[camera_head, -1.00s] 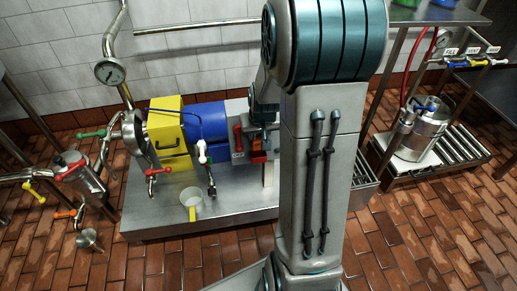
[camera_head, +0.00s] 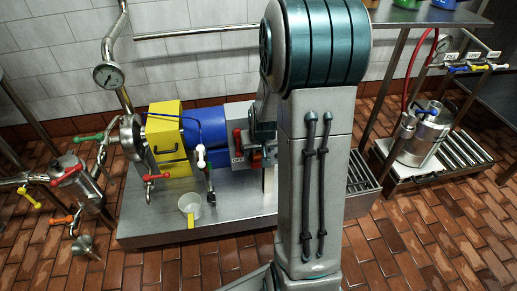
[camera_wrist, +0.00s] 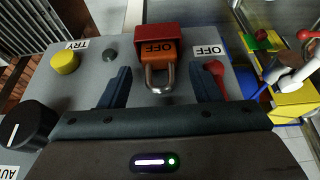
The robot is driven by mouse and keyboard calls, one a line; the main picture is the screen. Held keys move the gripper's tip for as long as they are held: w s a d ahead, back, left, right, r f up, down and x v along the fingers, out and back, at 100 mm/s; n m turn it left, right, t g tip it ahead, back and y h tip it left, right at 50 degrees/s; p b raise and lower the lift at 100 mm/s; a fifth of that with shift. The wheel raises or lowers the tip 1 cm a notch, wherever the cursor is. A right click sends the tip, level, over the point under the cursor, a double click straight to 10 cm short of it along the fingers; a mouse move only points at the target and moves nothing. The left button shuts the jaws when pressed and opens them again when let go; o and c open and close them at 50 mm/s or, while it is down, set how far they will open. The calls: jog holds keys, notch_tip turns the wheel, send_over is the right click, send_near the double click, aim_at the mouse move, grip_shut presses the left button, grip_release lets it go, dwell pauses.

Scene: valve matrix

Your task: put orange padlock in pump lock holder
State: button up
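The orange padlock (camera_wrist: 158,50) is in the middle of the wrist view, against a red holder (camera_wrist: 156,31) on the grey control panel (camera_wrist: 88,88). Its silver shackle (camera_wrist: 160,78) points towards my gripper. I cannot tell how far the padlock sits inside the holder. My gripper (camera_wrist: 160,82) is open, with one dark finger on each side of the shackle and a gap on both sides. In the head view my arm hides most of the panel, and the padlock cannot be made out there.
The panel carries a yellow button (camera_wrist: 65,61), a black knob (camera_wrist: 25,126) and a red lever (camera_wrist: 216,76) close to the right finger.

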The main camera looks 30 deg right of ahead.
jog(key=p+v, duration=0.5)
jog(key=v, duration=0.6)
jog(key=s+a+r+n+g+y, duration=0.1)
jog(key=s+a+r+n+g, duration=0.2)
jog(key=s+a, duration=1)
notch_tip(320, 180, up, 3)
jog(key=shift+s+r, duration=0.1)
jog(key=shift+s, duration=0.75)
jog(key=shift+a, duration=0.1)
